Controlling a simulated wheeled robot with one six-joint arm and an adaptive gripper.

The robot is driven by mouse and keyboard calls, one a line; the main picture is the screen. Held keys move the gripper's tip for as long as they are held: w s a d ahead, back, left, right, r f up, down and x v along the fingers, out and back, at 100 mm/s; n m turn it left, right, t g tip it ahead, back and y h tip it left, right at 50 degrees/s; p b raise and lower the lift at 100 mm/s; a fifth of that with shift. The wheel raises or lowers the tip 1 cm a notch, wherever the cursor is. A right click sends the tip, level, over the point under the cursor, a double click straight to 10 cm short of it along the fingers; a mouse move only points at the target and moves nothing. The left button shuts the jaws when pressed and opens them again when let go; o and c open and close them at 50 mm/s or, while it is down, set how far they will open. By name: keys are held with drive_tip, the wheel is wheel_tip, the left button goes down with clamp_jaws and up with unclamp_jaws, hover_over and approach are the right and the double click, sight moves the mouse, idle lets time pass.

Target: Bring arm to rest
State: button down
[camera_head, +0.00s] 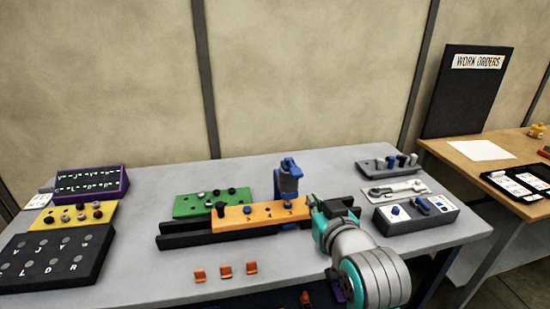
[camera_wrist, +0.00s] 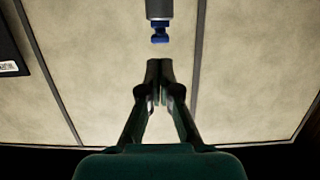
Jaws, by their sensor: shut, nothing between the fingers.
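My gripper (camera_wrist: 160,68) shows in the wrist view with its two fingers together and nothing between them. In the head view my arm reaches in from the lower right, its teal and grey wrist above the table, and the fingers are hard to make out. An orange block (camera_head: 262,215) with pegs sits in a black rail (camera_head: 185,236) just left of my wrist. A blue and grey upright device (camera_head: 289,181) stands behind the block. A grey and blue part (camera_wrist: 160,30) shows beyond the fingertips in the wrist view, apart from them.
On the grey table (camera_head: 150,283) stand a green block (camera_head: 214,203), a black lettered board (camera_head: 52,262), a yellow tray (camera_head: 75,215), a purple rack (camera_head: 92,183) and a grey box (camera_head: 416,215). Several orange clips (camera_head: 225,270) lie in front. A wooden table (camera_head: 450,150) stands right.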

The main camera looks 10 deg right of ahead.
drive_tip(key=s+f, duration=0.8)
drive_tip(key=f, duration=0.3)
drive_tip(key=s+f, duration=0.9)
drive_tip(key=f, duration=0.2)
drive_tip(key=s+f, duration=0.2)
drive_tip(key=s, duration=2.4)
drive_tip(key=shift+f+g, duration=0.3)
drive_tip(key=shift+f, duration=0.1)
